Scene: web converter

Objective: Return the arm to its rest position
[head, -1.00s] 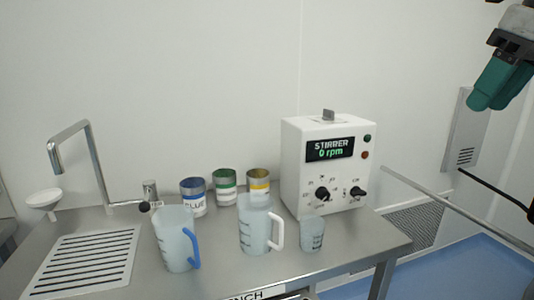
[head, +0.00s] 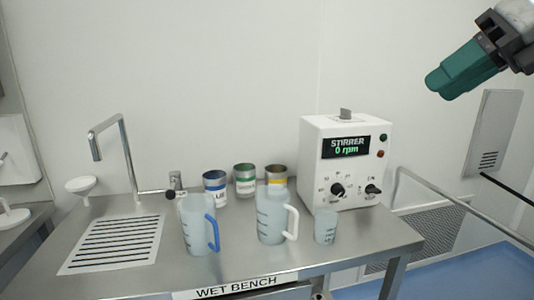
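My gripper (head: 440,88) shows at the upper right in the head view, with green fingers on a dark and grey wrist. It is raised in the air, up and right of the stirrer box (head: 347,165), and touches nothing that I can see. The fingers lie close together from this angle, so whether they are open or shut is unclear. No object shows in them. The rest of the arm is out of view past the right edge.
The wet bench (head: 150,280) carries a blue-handled jug (head: 198,230), a white-handled jug (head: 271,215), a small beaker (head: 325,228), several labelled cans (head: 215,190) and a tap (head: 127,160). A metal rail (head: 465,208) stands at right. The air around my gripper is clear.

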